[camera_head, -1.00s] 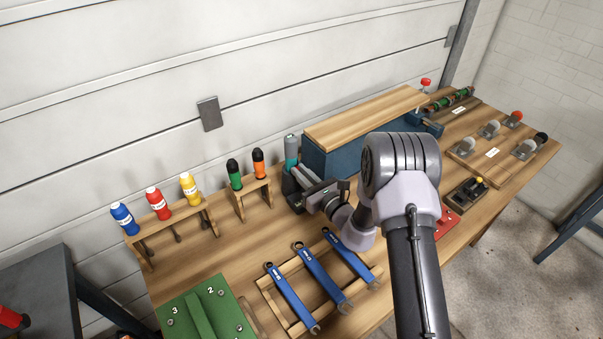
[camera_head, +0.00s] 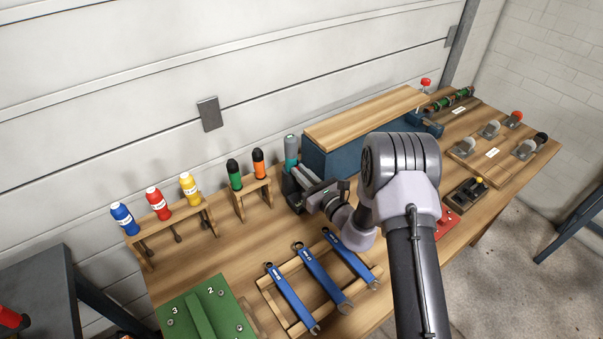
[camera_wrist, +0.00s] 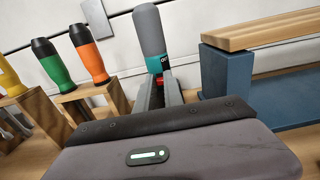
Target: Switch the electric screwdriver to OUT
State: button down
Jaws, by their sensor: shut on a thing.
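The screwdriver's lower part is hidden by my gripper, and I cannot read the switch position.
Green and orange screwdrivers (camera_head: 234,174) stand in a wooden rack just left. Blue wrenches (camera_head: 313,270) lie on a wooden frame in front.

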dwell(0.3)
notch_tip(320, 180, up, 2)
jog(key=shift+r+p, duration=0.15)
jog(key=shift+p, duration=0.6)
jog(key=c, duration=1.4)
grip_release()
jog(key=shift+c, duration=0.2)
jog(key=p+v, duration=0.1)
jog(key=v, duration=1.6)
jog(key=shift+s+p, duration=0.2)
jog(key=shift+p, duration=0.15)
jog(key=shift+d, duration=0.15)
